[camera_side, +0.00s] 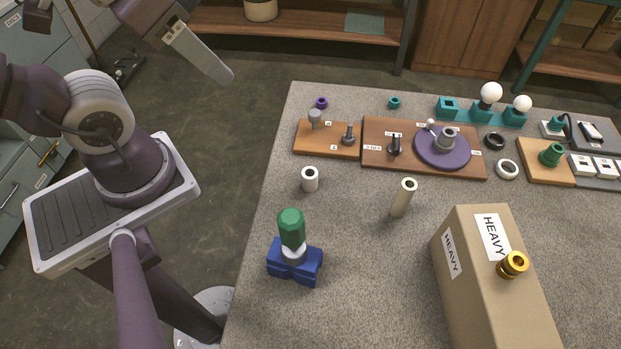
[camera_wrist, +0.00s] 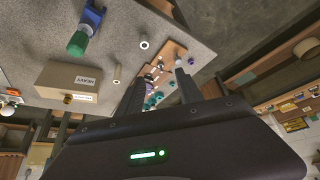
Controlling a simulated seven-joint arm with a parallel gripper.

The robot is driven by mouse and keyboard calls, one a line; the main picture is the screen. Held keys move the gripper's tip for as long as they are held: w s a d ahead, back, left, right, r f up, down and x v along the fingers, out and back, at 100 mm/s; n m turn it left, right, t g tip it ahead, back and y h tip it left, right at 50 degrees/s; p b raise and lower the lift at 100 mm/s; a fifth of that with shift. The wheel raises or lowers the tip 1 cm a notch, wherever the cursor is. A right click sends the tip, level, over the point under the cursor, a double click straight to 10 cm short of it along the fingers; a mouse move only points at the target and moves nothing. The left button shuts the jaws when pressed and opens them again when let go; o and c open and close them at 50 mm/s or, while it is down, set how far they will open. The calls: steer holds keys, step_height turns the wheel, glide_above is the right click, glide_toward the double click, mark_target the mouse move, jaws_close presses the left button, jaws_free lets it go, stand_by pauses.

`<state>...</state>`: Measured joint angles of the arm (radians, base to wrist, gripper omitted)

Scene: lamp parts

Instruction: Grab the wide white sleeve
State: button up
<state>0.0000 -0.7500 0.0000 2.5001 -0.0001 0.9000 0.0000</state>
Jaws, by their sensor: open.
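The wide white sleeve (camera_side: 310,180) is a short, open tube standing upright on the grey table, left of the taller, cream tube (camera_side: 403,198). In the wrist view the white sleeve (camera_wrist: 144,44) shows small and far off, above the fingers. My gripper (camera_side: 216,68) is raised at the top left of the side view, off the table's left edge and well apart from the sleeve. In the wrist view its two fingers (camera_wrist: 160,82) are spread with nothing held between them.
A blue block with a green-topped part (camera_side: 291,228) stands in front of the sleeve. Wooden boards with small parts (camera_side: 328,151) lie behind it. A cardboard box (camera_side: 505,300) marked HEAVY, with a gold piece (camera_side: 513,264) on it, is at right. Table around the sleeve is clear.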

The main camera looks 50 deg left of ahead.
steer(key=shift+o, duration=1.3)
steer(key=n+g+h, duration=0.5)
steer(key=n+h, duration=0.8)
steer(key=n, duration=0.5)
glide_toward(305, 171)
steer(key=x, duration=0.4)
steer(key=shift+s+f, duration=0.15)
steer(key=shift+s, duration=0.05)
steer(key=shift+n+h, duration=0.3)
steer(key=shift+n, duration=0.1)
steer(key=x, duration=0.2)
steer(key=f+x, duration=0.1)
steer(key=x, duration=0.4)
steer(key=shift+w+a+f, duration=0.15)
steer(key=shift+w+a, duration=0.15)
steer(key=shift+w, duration=0.1)
steer(key=shift+d+f, duration=0.1)
steer(key=shift+d, duration=0.1)
jaws_close()
